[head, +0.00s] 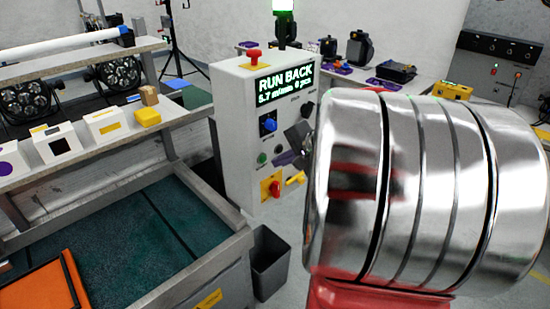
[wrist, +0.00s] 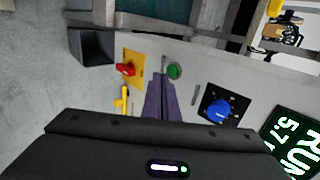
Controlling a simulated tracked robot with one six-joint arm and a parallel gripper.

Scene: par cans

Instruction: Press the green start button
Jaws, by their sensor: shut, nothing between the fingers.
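The green start button (head: 262,158) is a small round button on the front of the white control box (head: 234,125). In the wrist view the green button (wrist: 174,71) sits just to the right of the tips of my gripper (wrist: 162,76). In the head view my gripper (head: 278,160) has purple fingers, shut together and empty, to the right of the button. A narrow gap shows between tips and button there; whether they touch the panel I cannot tell. The box display (head: 285,83) reads RUN BACK, and a green lamp (head: 284,6) glows above.
A red switch on a yellow plate (head: 270,188) lies below the button, and a blue knob (head: 268,124) above it. A red mushroom button (head: 254,58) tops the box. A grey bin (head: 271,262) stands on the floor. My shiny arm link hides the right side.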

